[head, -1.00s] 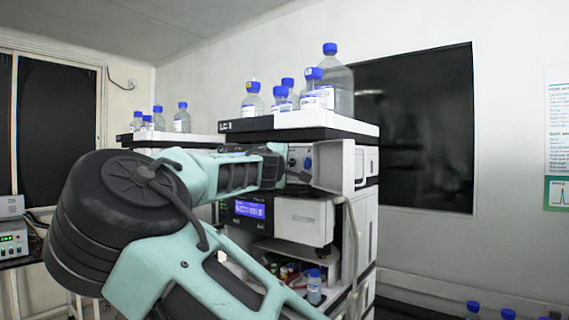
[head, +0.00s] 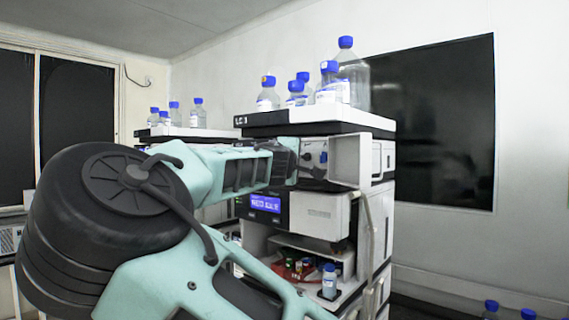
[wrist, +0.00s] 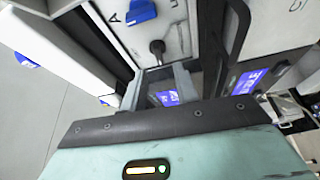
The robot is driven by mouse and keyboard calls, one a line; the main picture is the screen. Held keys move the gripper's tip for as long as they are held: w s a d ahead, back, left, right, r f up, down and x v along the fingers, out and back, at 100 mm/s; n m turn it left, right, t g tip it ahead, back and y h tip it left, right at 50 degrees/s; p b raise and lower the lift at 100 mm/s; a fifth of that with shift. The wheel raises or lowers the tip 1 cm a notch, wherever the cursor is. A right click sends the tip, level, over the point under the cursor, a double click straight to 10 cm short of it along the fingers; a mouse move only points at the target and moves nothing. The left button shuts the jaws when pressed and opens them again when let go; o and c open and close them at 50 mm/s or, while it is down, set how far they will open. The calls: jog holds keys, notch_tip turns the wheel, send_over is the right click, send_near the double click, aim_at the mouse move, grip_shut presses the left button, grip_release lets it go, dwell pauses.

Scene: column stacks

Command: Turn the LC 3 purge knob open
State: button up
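The stack marked LC 3 (head: 290,122) stands in the middle of the head view, with its white door (head: 350,160) swung open. Its upper front panel (head: 316,150) carries a blue part and a dark knob. In the wrist view a dark round knob on a stem (wrist: 157,47) sits on the pale panel, with a blue piece (wrist: 142,12) above it beside a letter A. My gripper (wrist: 159,78) is open and empty, its two fingers pointing at the panel, the dark knob just beyond and between the tips. In the head view my gripper's tips are hard to make out.
Blue-capped bottles (head: 328,85) stand on top of the stack. The open door is close on the right of my gripper. Below are a lit display (head: 265,204) and an open bay with small bottles (head: 329,282). Another stack (head: 190,132) stands behind at left.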

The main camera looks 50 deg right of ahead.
jog(key=p+v, duration=0.2)
jog(key=v, duration=1.1)
